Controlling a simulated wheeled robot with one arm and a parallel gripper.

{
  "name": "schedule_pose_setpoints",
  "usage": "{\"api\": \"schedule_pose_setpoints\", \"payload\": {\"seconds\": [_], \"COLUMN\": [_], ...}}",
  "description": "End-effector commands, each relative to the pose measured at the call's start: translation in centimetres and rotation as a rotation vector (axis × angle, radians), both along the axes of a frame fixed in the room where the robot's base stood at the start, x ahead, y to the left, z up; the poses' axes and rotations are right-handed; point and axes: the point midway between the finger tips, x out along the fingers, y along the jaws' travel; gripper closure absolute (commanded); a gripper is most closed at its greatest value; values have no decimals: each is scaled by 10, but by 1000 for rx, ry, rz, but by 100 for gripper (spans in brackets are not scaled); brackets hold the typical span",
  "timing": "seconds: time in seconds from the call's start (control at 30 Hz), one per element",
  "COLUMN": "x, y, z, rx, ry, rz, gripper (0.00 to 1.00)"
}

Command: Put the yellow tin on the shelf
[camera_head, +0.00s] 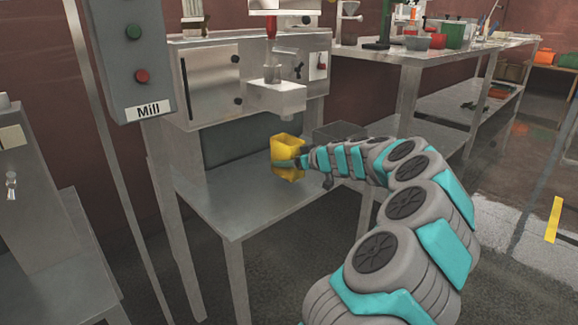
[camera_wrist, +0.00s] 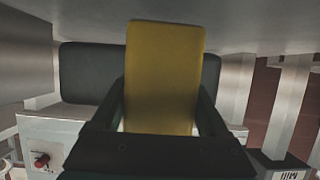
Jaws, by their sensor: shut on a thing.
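A yellow tin (camera_head: 286,149) is at my gripper (camera_head: 302,162) in the head view, in front of the powder filler and below its spout. In the wrist view the yellow tin (camera_wrist: 164,80) stands between the two dark fingers of my gripper (camera_wrist: 165,112), which are shut on it. The tin is over the metal table (camera_head: 245,208); I cannot tell whether it touches the top. A metal shelf (camera_head: 462,108) sits low under the long bench at the right, with a few dark items on it.
The filler's metal spout block (camera_head: 280,98) hangs just above the tin. A grey open box (camera_head: 338,132) stands right behind my gripper. The Mill control box (camera_head: 135,55) is at the upper left. The long bench (camera_head: 412,62) at the right holds several containers and tools.

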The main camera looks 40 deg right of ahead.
Motion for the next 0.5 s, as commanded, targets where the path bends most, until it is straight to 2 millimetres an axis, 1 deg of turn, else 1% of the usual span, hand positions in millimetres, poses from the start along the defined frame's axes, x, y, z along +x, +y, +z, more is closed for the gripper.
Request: {"api": "schedule_pose_setpoints", "payload": {"seconds": [0.03,0.13,0.5], "x": [0,0,0], "y": [0,0,0], "z": [-8,-17,-22], "rx": [3,1,-1], "ry": [1,1,0], "rz": [0,-2,-1], "gripper": [83,83,83]}}
